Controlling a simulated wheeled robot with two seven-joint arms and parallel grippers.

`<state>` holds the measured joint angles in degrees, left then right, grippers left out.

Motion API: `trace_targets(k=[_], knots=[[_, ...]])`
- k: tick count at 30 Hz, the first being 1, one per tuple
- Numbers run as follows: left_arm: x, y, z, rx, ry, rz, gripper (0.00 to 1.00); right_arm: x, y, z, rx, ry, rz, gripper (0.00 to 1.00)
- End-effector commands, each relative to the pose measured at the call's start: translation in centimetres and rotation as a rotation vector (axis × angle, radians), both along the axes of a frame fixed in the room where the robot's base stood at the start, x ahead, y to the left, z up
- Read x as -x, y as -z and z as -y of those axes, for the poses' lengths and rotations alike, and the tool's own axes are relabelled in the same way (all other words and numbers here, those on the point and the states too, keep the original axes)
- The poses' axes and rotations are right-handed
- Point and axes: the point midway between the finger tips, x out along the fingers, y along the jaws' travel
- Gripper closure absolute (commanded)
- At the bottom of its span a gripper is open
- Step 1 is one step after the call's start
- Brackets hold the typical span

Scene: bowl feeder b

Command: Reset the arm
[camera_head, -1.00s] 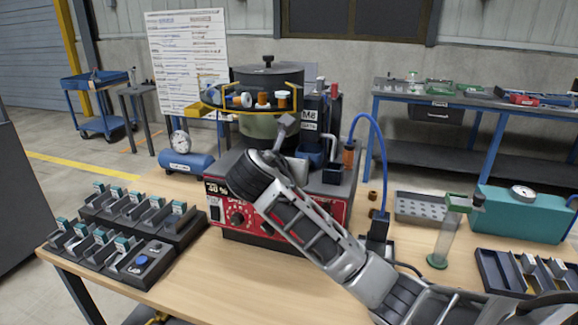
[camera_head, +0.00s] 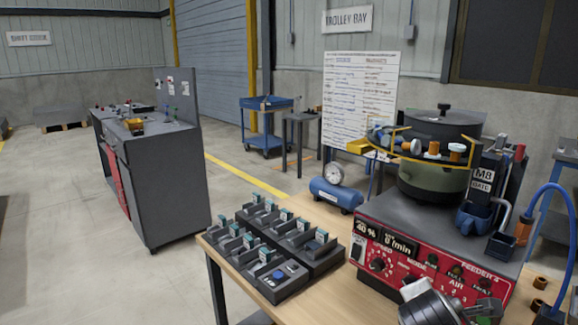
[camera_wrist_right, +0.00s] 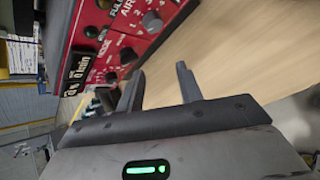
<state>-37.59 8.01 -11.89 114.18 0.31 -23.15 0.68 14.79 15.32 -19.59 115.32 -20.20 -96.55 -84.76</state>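My right gripper (camera_wrist_right: 158,82) shows in the right wrist view with its two dark fingers spread apart and nothing between them. The red feeder control panel (camera_wrist_right: 112,38) is at the upper left of that view, beside the left finger. In the head view, part of my right arm (camera_head: 430,305) shows at the bottom right, in front of the red panel of the feeder (camera_head: 430,262). The fingers are not clear in the head view. My left arm and gripper are in neither view.
The bowl feeder (camera_head: 438,170) stands on the wooden table (camera_head: 325,298). Dark trays (camera_head: 275,250) with several small parts sit left of it, with a blue air tank (camera_head: 335,194) behind. A grey cabinet (camera_head: 160,180) stands across open floor.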

Motion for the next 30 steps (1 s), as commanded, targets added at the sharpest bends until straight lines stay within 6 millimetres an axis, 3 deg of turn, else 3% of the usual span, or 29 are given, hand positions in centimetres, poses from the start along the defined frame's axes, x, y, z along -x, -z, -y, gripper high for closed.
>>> trace_targets(k=[1, 3, 6, 12, 19, 30], knots=[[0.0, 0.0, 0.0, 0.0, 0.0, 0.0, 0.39, 2.9, 2.8, -1.1, -0.157, 0.085, 0.009, 0.64], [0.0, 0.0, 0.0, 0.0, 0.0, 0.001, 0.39, 6.5, 5.4, -2.3, -0.371, 0.239, 0.034, 0.64], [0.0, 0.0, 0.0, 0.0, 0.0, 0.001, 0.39, 11.1, 7.9, -3.7, -0.619, 0.468, 0.052, 0.64], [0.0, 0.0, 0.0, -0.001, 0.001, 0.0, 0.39, 18.2, 10.1, -5.2, -0.927, 0.874, 0.067, 0.64], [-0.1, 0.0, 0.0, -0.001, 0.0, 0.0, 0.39, 24.5, 10.5, -6.3, -1.135, 1.3, 0.083, 0.64], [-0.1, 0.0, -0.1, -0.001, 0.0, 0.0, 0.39, 19.5, 15.9, -9.0, -1.386, 1.09, 0.224, 0.64]])
